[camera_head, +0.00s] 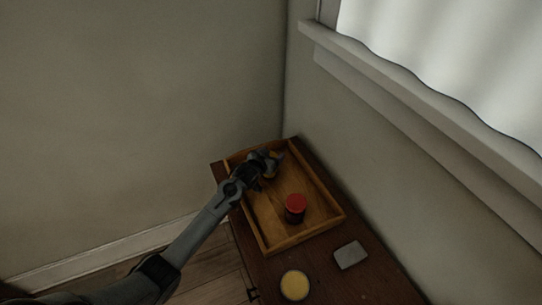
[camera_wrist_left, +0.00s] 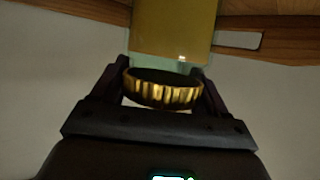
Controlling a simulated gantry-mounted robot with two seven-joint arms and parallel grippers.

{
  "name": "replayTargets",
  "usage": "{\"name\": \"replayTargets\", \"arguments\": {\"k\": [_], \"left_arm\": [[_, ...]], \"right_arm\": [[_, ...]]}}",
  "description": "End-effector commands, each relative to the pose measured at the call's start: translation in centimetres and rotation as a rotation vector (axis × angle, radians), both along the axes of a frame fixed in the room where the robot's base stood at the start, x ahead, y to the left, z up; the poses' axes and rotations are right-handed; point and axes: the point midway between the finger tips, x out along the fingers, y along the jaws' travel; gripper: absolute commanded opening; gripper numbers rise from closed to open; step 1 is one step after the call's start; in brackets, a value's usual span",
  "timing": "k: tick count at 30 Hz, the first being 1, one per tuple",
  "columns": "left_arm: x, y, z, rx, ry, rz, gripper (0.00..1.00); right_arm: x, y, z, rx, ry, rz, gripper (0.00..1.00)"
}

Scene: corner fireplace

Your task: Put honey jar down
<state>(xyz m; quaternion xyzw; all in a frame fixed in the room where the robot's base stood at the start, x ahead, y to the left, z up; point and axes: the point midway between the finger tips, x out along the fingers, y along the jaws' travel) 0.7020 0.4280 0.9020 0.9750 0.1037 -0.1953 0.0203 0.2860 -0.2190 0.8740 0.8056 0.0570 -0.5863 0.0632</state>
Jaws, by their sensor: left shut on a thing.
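The honey jar (camera_wrist_left: 172,35) fills the top middle of the left wrist view, with amber contents and a ribbed gold lid (camera_wrist_left: 163,90). My left gripper (camera_wrist_left: 162,88) is shut on it around the lid end. In the head view my left gripper (camera_head: 268,165) is over the far end of the wooden tray (camera_head: 264,234). The arm and fingers mostly hide the jar there. I cannot tell whether the jar touches the tray floor. My right gripper is not in view.
A dark jar with a red lid (camera_head: 295,203) stands in the tray's nearer part. A round yellow-topped thing (camera_head: 295,285) and a pale block (camera_head: 350,255) are on the dark wooden cabinet top (camera_head: 345,284). Walls and a window sill (camera_head: 400,90) stand close behind and right.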

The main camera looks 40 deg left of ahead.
Motion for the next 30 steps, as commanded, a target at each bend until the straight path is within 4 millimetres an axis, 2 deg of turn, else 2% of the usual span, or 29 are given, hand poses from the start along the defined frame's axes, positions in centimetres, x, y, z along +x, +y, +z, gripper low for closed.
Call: {"name": "replayTargets", "arguments": {"k": [11, 12, 16, 17, 28, 30], "left_arm": [[0.08, 0.01, -0.1, 0.0, -0.005, 0.0, 0.06], [0.03, -0.01, -0.25, 0.0, -0.002, 0.0, 0.77], [0.03, -0.01, -0.23, 0.0, -0.002, 0.0, 0.97], [0.03, -0.01, -0.23, 0.0, -0.002, 0.0, 1.0], [-0.01, 0.02, 0.19, 0.0, -0.002, 0.0, 1.0], [-0.5, -0.09, 0.23, 0.0, 0.0, 0.0, 1.0]], "right_arm": [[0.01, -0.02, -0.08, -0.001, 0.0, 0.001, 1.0], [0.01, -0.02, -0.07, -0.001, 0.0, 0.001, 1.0], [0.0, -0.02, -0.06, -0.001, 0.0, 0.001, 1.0], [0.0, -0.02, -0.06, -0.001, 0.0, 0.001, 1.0], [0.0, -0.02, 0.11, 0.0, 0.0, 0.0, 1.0], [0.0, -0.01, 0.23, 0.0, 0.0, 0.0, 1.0]]}}
